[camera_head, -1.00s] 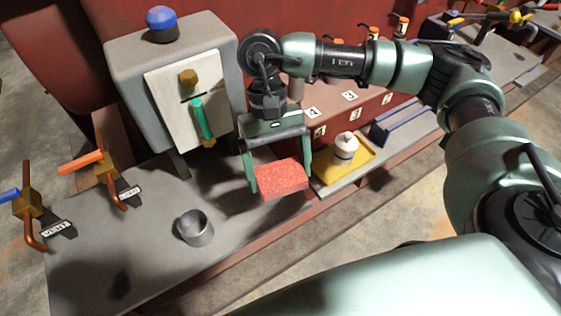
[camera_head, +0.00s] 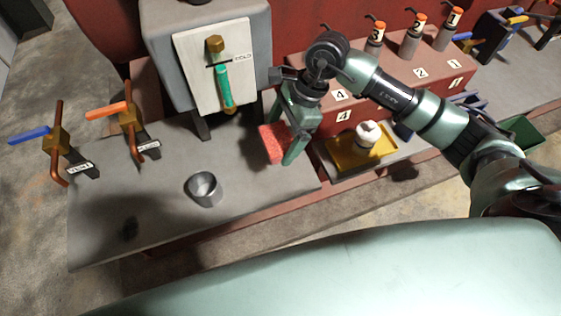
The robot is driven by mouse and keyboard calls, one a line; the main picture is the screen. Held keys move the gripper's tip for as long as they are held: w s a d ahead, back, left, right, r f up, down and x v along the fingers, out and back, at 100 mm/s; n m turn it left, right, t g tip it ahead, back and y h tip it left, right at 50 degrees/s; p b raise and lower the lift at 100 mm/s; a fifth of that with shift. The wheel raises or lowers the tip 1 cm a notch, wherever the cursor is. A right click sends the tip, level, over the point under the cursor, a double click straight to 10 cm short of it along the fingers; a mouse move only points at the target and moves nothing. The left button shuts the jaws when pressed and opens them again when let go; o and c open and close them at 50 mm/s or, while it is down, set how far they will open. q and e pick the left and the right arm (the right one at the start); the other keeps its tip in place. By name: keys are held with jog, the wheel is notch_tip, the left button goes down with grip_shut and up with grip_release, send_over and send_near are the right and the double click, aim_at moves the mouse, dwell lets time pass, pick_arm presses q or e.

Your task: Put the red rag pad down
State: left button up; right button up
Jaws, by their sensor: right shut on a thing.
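The red rag pad (camera_head: 272,145) is a flat, speckled red block at the right part of the grey bench (camera_head: 235,178). My right gripper (camera_head: 281,138) is shut on the pad, with its green fingers on either side of it. The pad is at or just above the bench top; I cannot tell whether it touches. Part of the pad is hidden behind the near finger. My left gripper does not show.
A metal cup (camera_head: 204,189) stands on the bench left of the pad. A grey box with a teal-tube gauge (camera_head: 224,85) stands behind. A yellow tray (camera_head: 345,152) with a white bottle (camera_head: 367,135) is to the right. Valves with orange (camera_head: 107,110) and blue (camera_head: 30,134) handles are at left.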

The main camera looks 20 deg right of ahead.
aim_at(276, 172)
notch_tip(276, 172, down, 12)
jog(key=p, duration=0.2)
jog(key=shift+a+f+p, duration=0.1)
jog(key=shift+f+p, duration=0.15)
jog(key=shift+p, duration=0.05)
jog(key=shift+f, duration=0.2)
jog(key=shift+f, duration=0.2)
jog(key=o, duration=1.1)
jog(key=shift+c, duration=0.2)
jog(key=shift+r, duration=0.1)
